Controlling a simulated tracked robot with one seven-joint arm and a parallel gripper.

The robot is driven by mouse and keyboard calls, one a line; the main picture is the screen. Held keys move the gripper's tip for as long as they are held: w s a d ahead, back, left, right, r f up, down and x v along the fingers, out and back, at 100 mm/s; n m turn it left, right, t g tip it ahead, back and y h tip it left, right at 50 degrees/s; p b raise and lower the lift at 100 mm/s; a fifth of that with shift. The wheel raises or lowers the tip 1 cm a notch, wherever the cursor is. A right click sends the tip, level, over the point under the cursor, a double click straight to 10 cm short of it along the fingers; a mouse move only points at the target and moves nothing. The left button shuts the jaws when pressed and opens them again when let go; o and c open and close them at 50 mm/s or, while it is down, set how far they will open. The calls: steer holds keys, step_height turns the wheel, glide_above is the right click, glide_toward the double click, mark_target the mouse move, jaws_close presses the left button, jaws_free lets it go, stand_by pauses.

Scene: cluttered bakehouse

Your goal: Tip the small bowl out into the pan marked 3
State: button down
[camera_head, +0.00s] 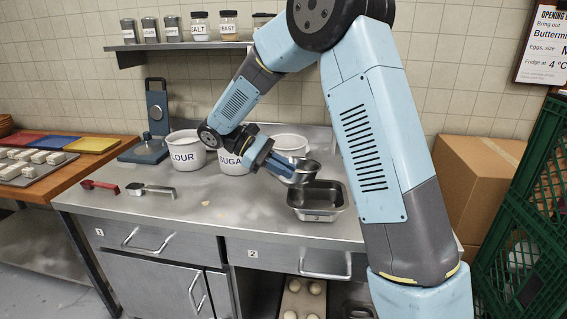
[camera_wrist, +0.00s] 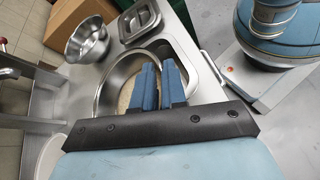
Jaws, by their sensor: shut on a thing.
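My gripper (camera_head: 290,167) is shut on the rim of a small steel bowl (camera_head: 304,174), held above the worktop at the back left edge of a rectangular steel pan (camera_head: 319,214). In the wrist view, my gripper (camera_wrist: 160,70) covers part of the small bowl (camera_wrist: 103,90). Some pale brown contents show inside it beside the fingers. The bowl looks slightly tilted at most, and nothing is seen falling from it. The pan's near rim and front wall show in the head view; a small label on its front is too small to read.
White pots marked flour (camera_head: 186,153) and sugar (camera_head: 233,162) stand behind my gripper. The wrist view shows another steel bowl (camera_wrist: 88,42) and another steel pan (camera_wrist: 140,22).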

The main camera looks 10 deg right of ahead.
steer(key=shift+s+d+f+m+t+y, duration=0.15)
steer(key=shift+s+d+m+t+y, duration=0.2)
steer(key=shift+s+d+t+y, duration=1.15)
steer(key=shift+s+d+f+m+t+y, duration=0.25)
steer(key=shift+d+t+y, duration=0.4)
steer(key=shift+t+y, duration=2)
steer(key=shift+s+d+f+m+t+y, duration=0.1)
steer(key=shift+s+d+m+t+y, duration=0.6)
steer(key=shift+y, duration=2.55)
steer(key=shift+d+n+t, duration=0.3)
steer(key=shift+d+t, duration=0.05)
steer(key=shift+d, duration=0.15)
steer(key=shift+f, duration=0.1)
